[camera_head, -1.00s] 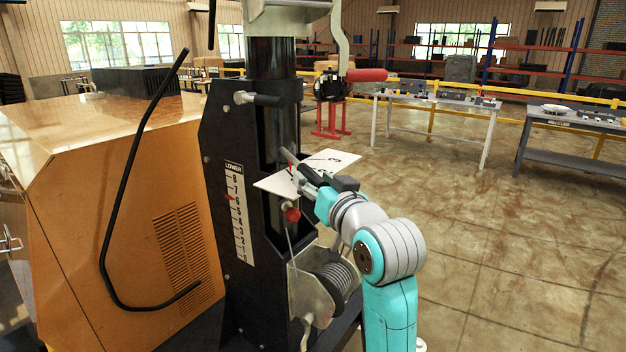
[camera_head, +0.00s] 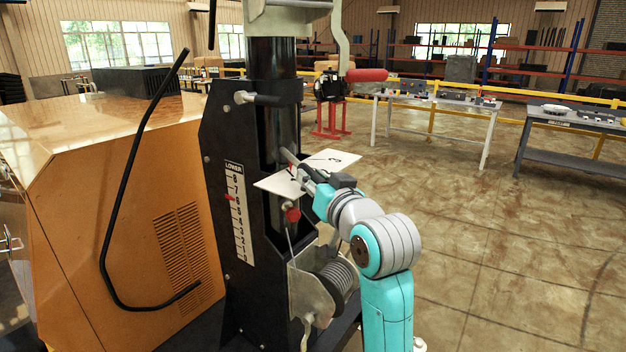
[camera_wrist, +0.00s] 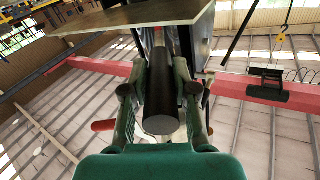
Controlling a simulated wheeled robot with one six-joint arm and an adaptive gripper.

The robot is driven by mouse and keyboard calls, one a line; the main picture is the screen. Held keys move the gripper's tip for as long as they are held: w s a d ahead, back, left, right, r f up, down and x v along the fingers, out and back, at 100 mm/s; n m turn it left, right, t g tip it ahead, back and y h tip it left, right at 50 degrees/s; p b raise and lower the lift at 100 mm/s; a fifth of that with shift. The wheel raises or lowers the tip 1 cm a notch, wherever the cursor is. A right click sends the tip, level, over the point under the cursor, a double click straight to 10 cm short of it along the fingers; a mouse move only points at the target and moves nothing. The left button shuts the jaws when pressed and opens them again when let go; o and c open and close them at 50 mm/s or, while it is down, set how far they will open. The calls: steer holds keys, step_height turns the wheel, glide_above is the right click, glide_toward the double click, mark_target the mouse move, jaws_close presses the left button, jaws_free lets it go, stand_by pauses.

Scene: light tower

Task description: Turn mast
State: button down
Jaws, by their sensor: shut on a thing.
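The black mast (camera_head: 277,95) stands upright in the dark tower frame (camera_head: 225,140). My gripper (camera_head: 306,176) is at this handle in the head view. In the wrist view, my gripper (camera_wrist: 160,105) has its two fingers on either side of the dark round handle (camera_wrist: 162,95), shut on it, with the handle's end facing the camera. The fingertips are partly hidden in the head view by the plate and my wrist.
A red knob (camera_head: 292,215) sits below the plate, and a cable winch (camera_head: 335,280) lower down. A red-handled crank (camera_head: 366,75) hangs above my arm. The orange cabinet (camera_head: 130,200) stands left. Open floor (camera_head: 480,230) lies to the right.

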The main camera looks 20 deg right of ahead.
steer(key=w+d+n+g+y, duration=0.1)
steer(key=w+d+n+y, duration=0.1)
steer(key=d, duration=0.4)
steer(key=w+d+n+g+y, duration=0.2)
steer(key=d+n+y, duration=0.2)
steer(key=d+y, duration=0.2)
steer(key=shift+w, duration=0.25)
stand_by(0.5)
steer(key=c, duration=0.9)
jaws_free()
steer(key=v, duration=1.2)
steer(key=shift+w+d, duration=0.1)
